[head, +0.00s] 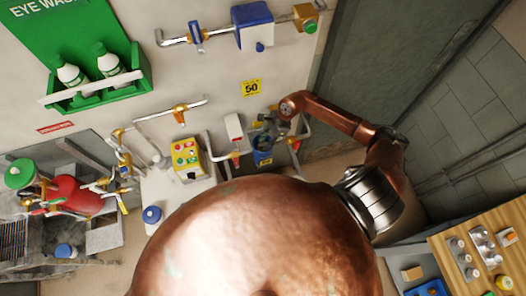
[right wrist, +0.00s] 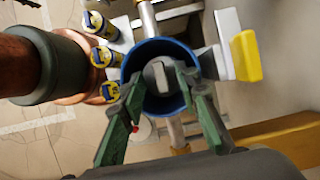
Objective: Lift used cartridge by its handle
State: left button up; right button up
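The used cartridge (right wrist: 158,76) shows in the right wrist view as a grey top with a pale raised handle, inside a round blue housing (right wrist: 178,47). The blue housing (head: 262,157) also shows in the head view, low on the wall pipework. My right gripper (right wrist: 161,83) is open over the housing's mouth, one finger on each side of the handle. I see gaps between the fingers and the handle; how deep the fingertips reach is unclear. In the head view my right gripper (head: 269,125) is small, just above the housing. My left gripper is not in view.
Several blue-and-yellow canisters (right wrist: 105,57) stand left of the housing in the right wrist view. A yellow-ended part (right wrist: 246,55) is close on its right. Pipes adjoin the housing. In the head view, a button box (head: 187,158) is to the left and a wooden bench (head: 480,245) at lower right.

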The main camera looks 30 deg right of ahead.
jog(key=shift+c, duration=0.2)
grip_shut()
jog(key=shift+w, duration=0.1)
dwell(0.5)
